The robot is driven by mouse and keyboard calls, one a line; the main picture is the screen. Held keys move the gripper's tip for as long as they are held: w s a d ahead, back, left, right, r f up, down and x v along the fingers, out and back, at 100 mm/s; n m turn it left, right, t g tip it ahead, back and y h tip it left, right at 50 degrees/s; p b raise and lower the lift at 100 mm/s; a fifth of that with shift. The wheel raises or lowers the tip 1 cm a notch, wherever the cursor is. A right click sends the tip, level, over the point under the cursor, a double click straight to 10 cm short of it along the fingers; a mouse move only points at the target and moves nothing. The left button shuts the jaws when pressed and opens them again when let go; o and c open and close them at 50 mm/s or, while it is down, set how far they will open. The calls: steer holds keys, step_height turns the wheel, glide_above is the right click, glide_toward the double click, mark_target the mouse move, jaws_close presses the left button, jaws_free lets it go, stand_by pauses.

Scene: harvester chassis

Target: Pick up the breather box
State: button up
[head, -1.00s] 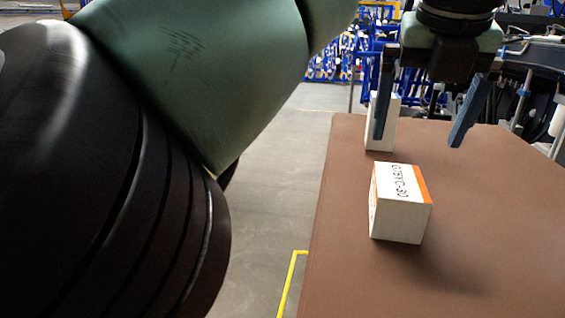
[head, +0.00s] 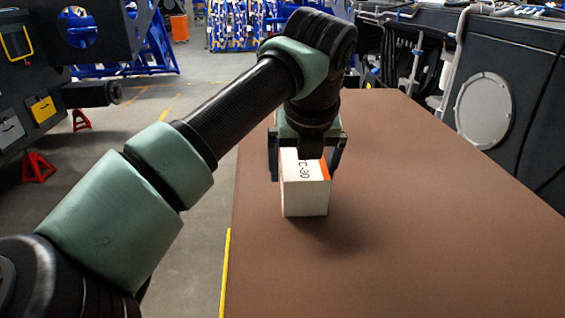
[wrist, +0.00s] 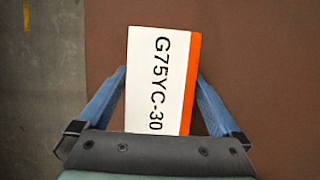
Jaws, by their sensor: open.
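The breather box (head: 305,198) is a white box with an orange edge, standing on the brown table top (head: 420,230) near its left side. In the wrist view the box (wrist: 155,60) shows the print "G75YC-30" on top and the orange stripe along its right side. My gripper (head: 304,176) is open, pointing down over the box, with one finger on each side of it. In the wrist view the blue fingers (wrist: 162,75) straddle the box with their tips close to its sides; I cannot tell whether they touch. The box's upper back part is hidden by my gripper in the head view.
The table is clear to the right and in front of the box. A dark machine body with a round grey cover (head: 483,110) stands along the right edge. Blue racks (head: 245,25) stand at the back. The floor lies open left of the table.

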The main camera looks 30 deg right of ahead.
steer(key=shift+f, duration=0.15)
steer(key=shift+f+b, duration=0.25)
steer(key=shift+b, duration=0.2)
stand_by(0.3)
steer(key=c, duration=1.3)
